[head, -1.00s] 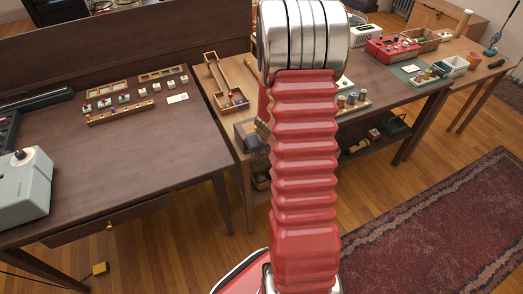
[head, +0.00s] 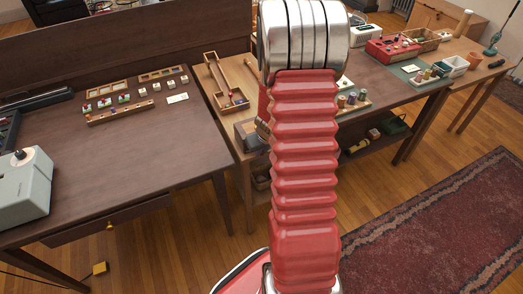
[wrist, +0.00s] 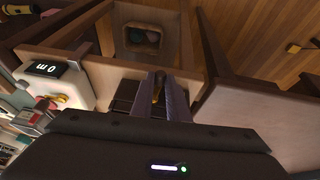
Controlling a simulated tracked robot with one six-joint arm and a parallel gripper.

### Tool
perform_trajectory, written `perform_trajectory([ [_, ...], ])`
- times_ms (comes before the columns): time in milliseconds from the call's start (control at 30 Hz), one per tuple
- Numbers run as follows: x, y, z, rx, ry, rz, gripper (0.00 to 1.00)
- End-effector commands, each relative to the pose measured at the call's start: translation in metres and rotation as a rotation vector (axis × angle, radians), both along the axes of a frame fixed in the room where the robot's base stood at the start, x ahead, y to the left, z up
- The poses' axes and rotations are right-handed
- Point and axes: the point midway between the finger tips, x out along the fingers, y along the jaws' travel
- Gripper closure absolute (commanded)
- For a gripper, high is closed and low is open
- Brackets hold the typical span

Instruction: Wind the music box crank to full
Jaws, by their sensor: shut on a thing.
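My gripper (wrist: 168,97) shows in the wrist view as two grey-purple fingers pointing away from the camera. How far the crank is turned cannot be told. In the head view my red arm covers the middle, and neither gripper, crank nor music box can be made out there.
The wrist view shows a white device with a dark display (wrist: 45,69) on the left and a wooden compartment (wrist: 142,38) beyond the fingers. The head view shows a dark desk (head: 130,160) on the left, a green-matted table (head: 405,68) on the right, and a red rug (head: 440,220).

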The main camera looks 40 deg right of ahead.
Motion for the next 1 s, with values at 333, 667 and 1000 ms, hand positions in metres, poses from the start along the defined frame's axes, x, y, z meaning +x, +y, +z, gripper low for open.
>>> perform_trajectory([
  [333,-0.0005,-0.0004,0.0002,0.037,-0.010,-0.001,1.00],
  [667,-0.0003,-0.0012,0.0011,0.115,-0.035,-0.002,1.00],
  [1000,-0.0009,-0.0022,0.0016,0.249,-0.073,-0.004,1.00],
])
